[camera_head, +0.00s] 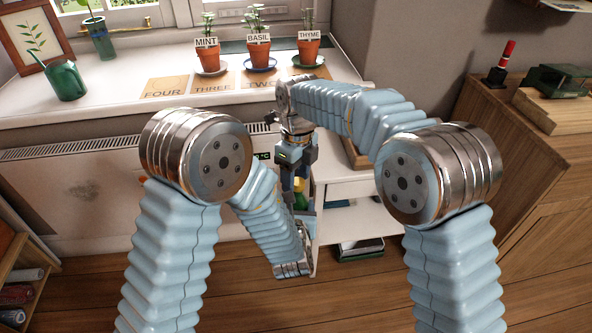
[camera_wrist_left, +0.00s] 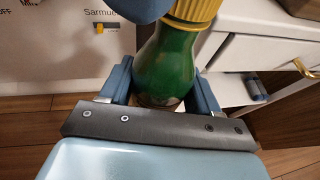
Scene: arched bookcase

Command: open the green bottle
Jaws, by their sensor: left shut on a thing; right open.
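The green bottle (camera_head: 300,201) with a yellow cap (camera_head: 299,184) is in the middle of the head view, largely covered by my grippers. In the left wrist view the bottle (camera_wrist_left: 167,65) stands between the two fingers of my left gripper (camera_wrist_left: 160,85), which is shut on its body. The cap's lower ribbed part (camera_wrist_left: 196,10) shows at the top edge. My left gripper also shows low in the head view (camera_head: 304,214). My right gripper (camera_head: 294,178) points down from above at the cap, open. A blue-grey part beside the cap in the wrist view looks like its finger. Whether it touches the cap is unclear.
A white windowsill (camera_head: 120,106) behind holds potted herbs (camera_head: 259,54), a green watering can (camera_head: 65,82) and a framed picture (camera_head: 31,37). A white shelf unit (camera_head: 345,221) stands right of the bottle. A wooden cabinet (camera_head: 535,165) is at the right.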

